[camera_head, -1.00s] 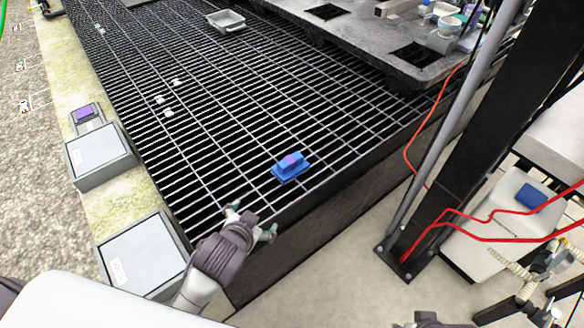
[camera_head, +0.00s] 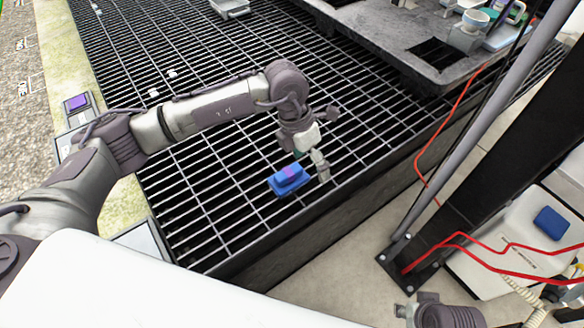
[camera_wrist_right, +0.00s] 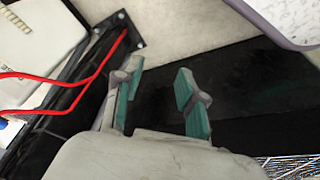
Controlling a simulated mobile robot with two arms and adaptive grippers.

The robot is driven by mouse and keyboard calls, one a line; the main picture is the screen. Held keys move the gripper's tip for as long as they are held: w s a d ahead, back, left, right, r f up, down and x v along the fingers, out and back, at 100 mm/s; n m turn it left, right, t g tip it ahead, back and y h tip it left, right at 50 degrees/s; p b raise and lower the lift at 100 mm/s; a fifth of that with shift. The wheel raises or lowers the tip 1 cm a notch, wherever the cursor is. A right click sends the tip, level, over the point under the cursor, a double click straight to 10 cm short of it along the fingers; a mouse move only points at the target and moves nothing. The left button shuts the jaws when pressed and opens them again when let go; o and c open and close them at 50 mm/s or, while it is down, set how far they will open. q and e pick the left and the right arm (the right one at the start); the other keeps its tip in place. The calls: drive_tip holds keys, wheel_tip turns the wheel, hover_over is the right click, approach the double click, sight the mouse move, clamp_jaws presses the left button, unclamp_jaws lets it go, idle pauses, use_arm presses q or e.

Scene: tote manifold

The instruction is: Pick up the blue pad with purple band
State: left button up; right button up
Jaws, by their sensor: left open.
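The blue pad with a purple band (camera_head: 287,181) lies on the dark metal grating, near its front edge. My left gripper (camera_head: 311,164) points down just above and beside the pad's right end in the head view. Its fingers are open, one pale finger showing to the right of the pad and the other partly hidden behind the wrist. I cannot tell if they touch the pad. My right gripper (camera_wrist_right: 158,82) is open and empty in the right wrist view, fingers apart with teal inner pads. Part of the right arm shows at the bottom of the head view.
The grating (camera_head: 215,150) around the pad is mostly clear. A grey metal table (camera_head: 410,40) stands at the back right. A dark post (camera_head: 470,190) with red cables rises at right, beside a white case bearing another blue block (camera_head: 551,223). A small purple item (camera_head: 77,102) lies at far left.

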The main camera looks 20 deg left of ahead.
sight(288, 172)
use_arm(q)
drive_tip(key=w+a+y, duration=0.1)
drive_tip(key=a, duration=0.1)
drive_tip(key=w+a+y, duration=0.1)
drive_tip(key=a, duration=0.1)
drive_tip(key=w+a+y, duration=0.1)
drive_tip(key=a, duration=0.2)
drive_tip(key=shift+t, duration=0.3)
wheel_tip(288, 172, down, 8)
drive_tip(key=shift+r+b, duration=0.25)
drive_tip(key=shift+b, duration=0.5)
drive_tip(key=f, duration=0.1)
drive_tip(key=f+b, duration=0.1)
drive_tip(key=f, duration=0.3)
drive_tip(key=shift+d+f, duration=0.15)
drive_tip(key=shift+d, duration=0.2)
drive_tip(key=c, duration=1.2)
use_arm(e)
drive_tip(key=v, duration=0.4)
drive_tip(key=shift+w+d+r, duration=0.1)
drive_tip(key=shift+w, duration=0.1)
